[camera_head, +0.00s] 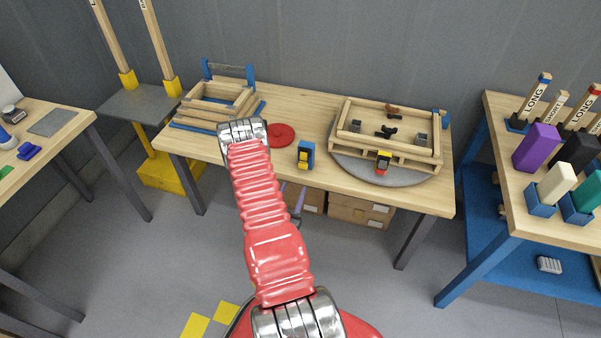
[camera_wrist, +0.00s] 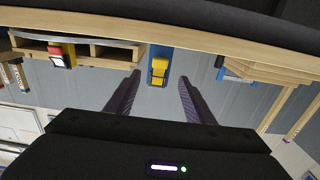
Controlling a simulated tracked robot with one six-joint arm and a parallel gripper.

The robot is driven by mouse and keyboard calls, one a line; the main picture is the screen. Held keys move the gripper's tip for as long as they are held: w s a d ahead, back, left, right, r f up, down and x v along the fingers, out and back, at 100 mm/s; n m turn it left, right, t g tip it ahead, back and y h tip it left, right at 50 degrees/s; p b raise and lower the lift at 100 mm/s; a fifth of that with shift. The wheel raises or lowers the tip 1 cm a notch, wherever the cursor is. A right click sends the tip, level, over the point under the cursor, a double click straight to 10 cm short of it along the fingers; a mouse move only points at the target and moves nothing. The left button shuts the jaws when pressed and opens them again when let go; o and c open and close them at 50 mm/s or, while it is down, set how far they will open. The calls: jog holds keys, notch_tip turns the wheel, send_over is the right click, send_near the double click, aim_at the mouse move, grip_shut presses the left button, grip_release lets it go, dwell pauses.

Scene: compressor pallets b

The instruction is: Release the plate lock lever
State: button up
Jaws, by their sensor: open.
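A yellow lever on a blue mount, apparently the plate lock lever (camera_head: 305,157), stands at the bench's front edge, left of the round grey plate (camera_head: 350,172). In the wrist view, which looks upside down, the lever (camera_wrist: 159,70) appears centred between my fingertips. My gripper (camera_wrist: 160,79) is open, with two dark fingers apart and nothing held. In the head view the fingers of my gripper (camera_head: 293,194) show partly beside my red arm, in front of the bench and below the lever. Contact with the lever cannot be told.
A wooden pallet frame (camera_head: 345,121) sits on the round plate, with a red and yellow part (camera_head: 383,162) at its front. A red disc (camera_head: 281,135) and stacked wooden frames (camera_head: 190,112) are to the left. Cardboard boxes (camera_head: 360,211) lie under the bench. A right table (camera_head: 550,220) holds coloured blocks.

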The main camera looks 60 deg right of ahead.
aim_at(303, 167)
jog(key=d, duration=0.3)
jog(key=w+d, duration=0.1)
jog(key=d, duration=0.6)
jog(key=shift+w+d, duration=0.15)
jog(key=shift+w, duration=0.15)
grip_shut()
